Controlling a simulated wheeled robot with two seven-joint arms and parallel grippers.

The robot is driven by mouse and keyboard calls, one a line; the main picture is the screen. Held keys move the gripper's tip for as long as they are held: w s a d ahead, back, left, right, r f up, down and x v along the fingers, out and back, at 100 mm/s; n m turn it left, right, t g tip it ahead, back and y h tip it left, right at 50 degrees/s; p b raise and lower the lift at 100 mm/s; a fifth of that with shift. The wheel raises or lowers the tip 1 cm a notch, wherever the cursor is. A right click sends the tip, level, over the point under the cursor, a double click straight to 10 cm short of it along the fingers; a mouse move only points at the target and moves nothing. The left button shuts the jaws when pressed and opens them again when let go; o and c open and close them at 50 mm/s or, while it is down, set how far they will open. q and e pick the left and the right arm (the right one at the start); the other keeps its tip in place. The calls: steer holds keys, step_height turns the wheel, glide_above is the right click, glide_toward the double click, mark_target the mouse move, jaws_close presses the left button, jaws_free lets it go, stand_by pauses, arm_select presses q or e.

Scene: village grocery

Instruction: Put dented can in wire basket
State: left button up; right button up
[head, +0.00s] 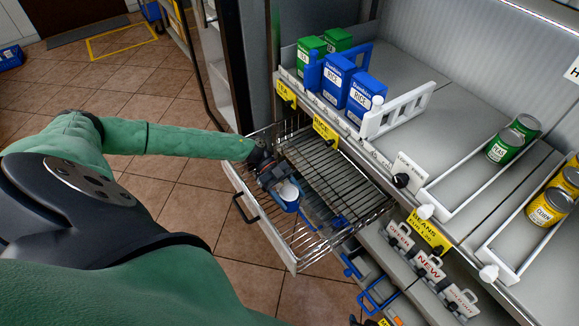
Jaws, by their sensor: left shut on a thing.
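The wire basket (266,222) is a pulled-out wire drawer with a pale front panel and a black handle, below the shelf edge. My left gripper (280,184) reaches in from the left and is over the basket's near left part. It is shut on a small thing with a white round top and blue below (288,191). The gripper hides part of this thing, so I cannot tell whether it is dented or touches the wires. No other can with a clear dent shows. My right gripper is not in view.

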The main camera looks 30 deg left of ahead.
arm_select(q)
step_height(320, 180, down, 4)
steer(key=shift+r, duration=0.25)
steer(key=shift+f, duration=0.25)
arm_select(e)
steer(key=shift+w+r, duration=0.1)
steer(key=shift+r, duration=0.45)
arm_select(q)
steer(key=shift+f, duration=0.1)
arm_select(e)
steer(key=shift+f, duration=0.1)
arm_select(q)
steer(key=o, duration=1.1)
steer(key=shift+o, duration=0.2)
arm_select(e)
steer(key=shift+f, duration=0.35)
